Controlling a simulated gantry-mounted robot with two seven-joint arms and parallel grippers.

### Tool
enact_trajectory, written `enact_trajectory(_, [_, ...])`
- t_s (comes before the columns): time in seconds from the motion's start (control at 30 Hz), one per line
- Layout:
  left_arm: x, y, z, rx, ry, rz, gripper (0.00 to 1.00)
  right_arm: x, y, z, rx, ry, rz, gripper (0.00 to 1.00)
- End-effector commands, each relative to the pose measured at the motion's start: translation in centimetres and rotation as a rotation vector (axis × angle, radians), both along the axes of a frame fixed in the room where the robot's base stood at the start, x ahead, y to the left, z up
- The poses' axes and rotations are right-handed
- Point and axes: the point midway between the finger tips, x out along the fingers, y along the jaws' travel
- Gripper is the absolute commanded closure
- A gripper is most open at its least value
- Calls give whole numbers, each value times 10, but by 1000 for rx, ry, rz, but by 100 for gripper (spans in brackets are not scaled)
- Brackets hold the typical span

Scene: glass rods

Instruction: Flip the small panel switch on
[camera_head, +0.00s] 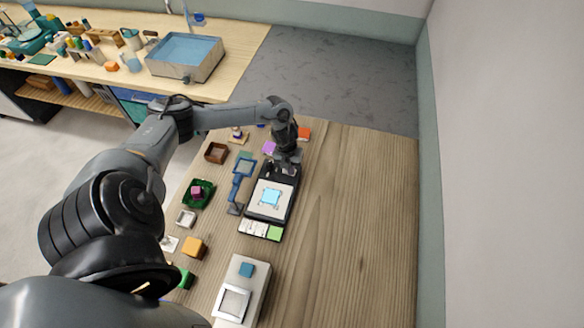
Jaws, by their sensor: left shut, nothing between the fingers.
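A dark-framed flat device (285,208) with a pale face and a light blue square lies in the middle of the wooden table. My left gripper (284,171) is shut and empty, pointing down at the far end of this device. I cannot tell whether its fingertips touch the device. A small panel switch cannot be made out clearly; the gripper may cover part of that far end. My right gripper is not in view.
A blue stand (237,190) rises just left of the device. A pale block with a white frame (233,302) lies nearer. A green tray (205,187) and an orange block (194,247) are on the left. The table's right side (360,220) is clear.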

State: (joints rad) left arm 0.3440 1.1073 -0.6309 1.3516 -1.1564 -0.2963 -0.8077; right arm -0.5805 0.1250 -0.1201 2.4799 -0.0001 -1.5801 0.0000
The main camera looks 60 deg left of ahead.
Motion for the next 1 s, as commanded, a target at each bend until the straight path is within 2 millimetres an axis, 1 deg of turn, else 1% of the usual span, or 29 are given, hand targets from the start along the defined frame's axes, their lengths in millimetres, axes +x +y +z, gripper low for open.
enact_trajectory(0.03, [-7,6,-3,11,13,4,100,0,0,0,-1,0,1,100])
enact_trajectory(0.13, [-10,9,-3,12,15,4,100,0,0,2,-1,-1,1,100])
enact_trajectory(0.53, [-11,8,-1,8,12,1,100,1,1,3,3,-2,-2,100])
enact_trajectory(0.63, [-11,8,3,7,11,1,100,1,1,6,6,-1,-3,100])
enact_trajectory(0.77, [-11,10,14,9,10,1,100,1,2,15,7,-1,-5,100])
enact_trajectory(1.0, [-14,13,49,10,10,1,100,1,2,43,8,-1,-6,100])
